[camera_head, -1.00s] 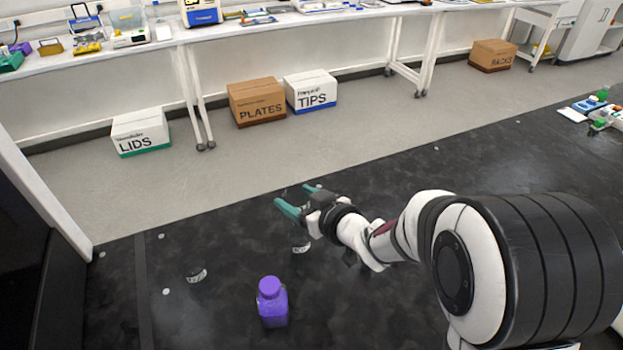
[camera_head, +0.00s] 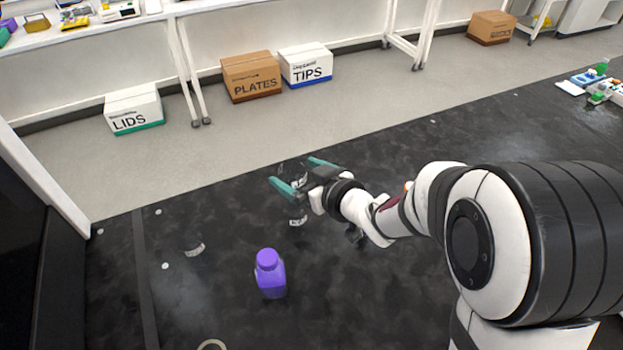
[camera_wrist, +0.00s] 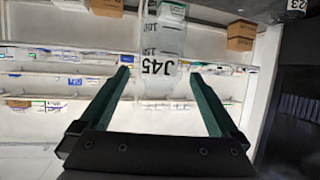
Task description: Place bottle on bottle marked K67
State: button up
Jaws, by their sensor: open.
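My gripper (camera_head: 301,177) has teal fingers and is open, over the dark table. In the wrist view, a clear bottle marked J45 (camera_wrist: 162,68) shows between and beyond the open fingers (camera_wrist: 160,92). I cannot tell whether the fingers touch it. In the head view, a clear bottle with a small white label (camera_head: 297,221) stands at the gripper, partly hidden by it. Another clear bottle with a white label (camera_head: 195,249) stands farther left; its marking is too small to read. No marking K67 is readable.
A purple bottle (camera_head: 270,275) stands upright in front of the gripper. A pale ring-shaped thing (camera_head: 211,345) shows at the bottom edge. Small items (camera_head: 603,88) lie at the far right. The table behind the gripper is mostly clear. Boxes, including PLATES (camera_head: 252,78), stand on the floor beyond.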

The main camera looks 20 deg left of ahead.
jog(key=v, duration=1)
jog(key=w+d+m+t+h, duration=0.3)
jog(key=d+m+h, duration=0.15)
jog(key=d, duration=0.35)
jog(key=s+d+f+m+g+h, duration=0.1)
jog(key=s+d+m+h, duration=0.25)
jog(key=d, duration=0.35)
jog(key=s+d+f+m+g+h, duration=0.1)
jog(key=s+d+m+g+h, duration=0.2)
jog(key=d, duration=0.4)
jog(key=s+a+m+g, duration=0.2)
jog(key=s+m+g, duration=0.1)
jog(key=s, duration=0.6)
jog(key=s+a+f+m+g+y, duration=0.1)
jog(key=s+a+m+g, duration=0.1)
jog(key=s, duration=0.8)
jog(key=shift+a+m+g+y, duration=0.3)
jog(key=shift+m+g, duration=0.1)
jog(key=shift+g, duration=0.4)
jog(key=shift+s+f, duration=0.1)
